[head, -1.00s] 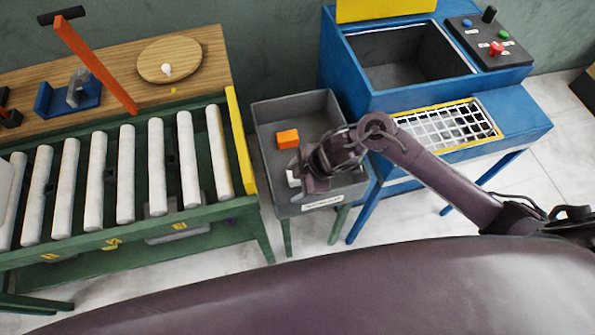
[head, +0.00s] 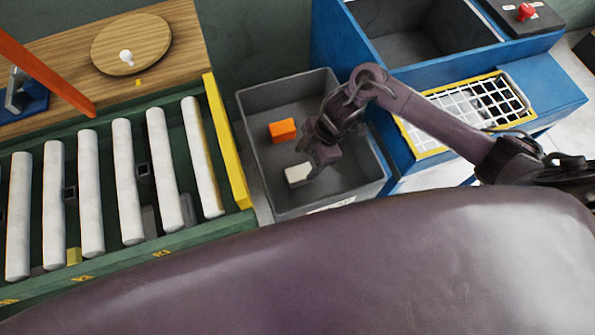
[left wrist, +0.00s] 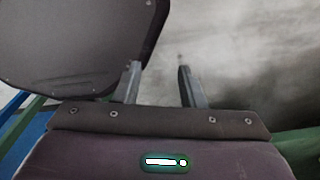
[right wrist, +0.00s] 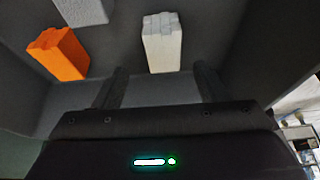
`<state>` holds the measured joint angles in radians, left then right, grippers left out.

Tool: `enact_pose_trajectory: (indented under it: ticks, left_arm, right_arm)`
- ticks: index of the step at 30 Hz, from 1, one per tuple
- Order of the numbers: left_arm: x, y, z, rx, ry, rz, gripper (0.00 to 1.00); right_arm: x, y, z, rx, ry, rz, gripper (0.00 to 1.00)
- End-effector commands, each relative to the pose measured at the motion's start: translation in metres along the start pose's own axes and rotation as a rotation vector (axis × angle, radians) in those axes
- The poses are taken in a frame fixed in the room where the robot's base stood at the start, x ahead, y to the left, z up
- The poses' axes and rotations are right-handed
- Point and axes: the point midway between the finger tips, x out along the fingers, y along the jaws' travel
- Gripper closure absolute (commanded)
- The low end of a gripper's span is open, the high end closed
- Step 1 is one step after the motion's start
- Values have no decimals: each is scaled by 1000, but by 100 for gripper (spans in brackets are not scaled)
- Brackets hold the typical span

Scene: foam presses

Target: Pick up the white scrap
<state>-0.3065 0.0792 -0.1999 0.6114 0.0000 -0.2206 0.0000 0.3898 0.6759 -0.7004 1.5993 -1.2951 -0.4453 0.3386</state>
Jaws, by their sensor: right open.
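A white scrap (head: 297,175) lies on the floor of the grey bin (head: 256,183). In the right wrist view a white block (right wrist: 162,42) lies ahead of the fingers, between their lines and apart from them. A second, greyer pale block (right wrist: 82,10) is at the top left there; I cannot tell which of the two shows in the head view. My right gripper (head: 316,165) is inside the bin's outline, close to the white scrap, pointing down. Its fingers stand apart and empty in the right wrist view (right wrist: 160,84). My left gripper (left wrist: 159,76) is open and empty, outside the head view.
An orange block (head: 282,130) lies in the bin, also seen in the right wrist view (right wrist: 58,53). The bin walls surround the right gripper. A roller conveyor (head: 128,185) stands left, a blue machine (head: 545,88) with a wire grid right.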

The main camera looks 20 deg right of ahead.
Motion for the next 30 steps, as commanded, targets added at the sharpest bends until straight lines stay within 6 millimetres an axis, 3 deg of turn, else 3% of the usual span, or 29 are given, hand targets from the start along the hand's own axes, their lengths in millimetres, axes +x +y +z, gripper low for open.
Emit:
enact_pose_trajectory:
  ticks: [6,15,23,30]
  left_arm:
    - [-2,-2,-12,0,18,-2,64]
    - [-5,-2,-12,0,19,-2,64]
    - [-5,-2,-12,0,18,-2,64]
    - [-5,-2,-11,1,17,-2,64]
  right_arm:
    - [25,-2,-1,2,1,-3,34]
    - [66,-2,0,1,0,-2,34]
    - [70,-2,1,-1,-1,0,34]
    - [70,-2,1,-1,-1,0,61]
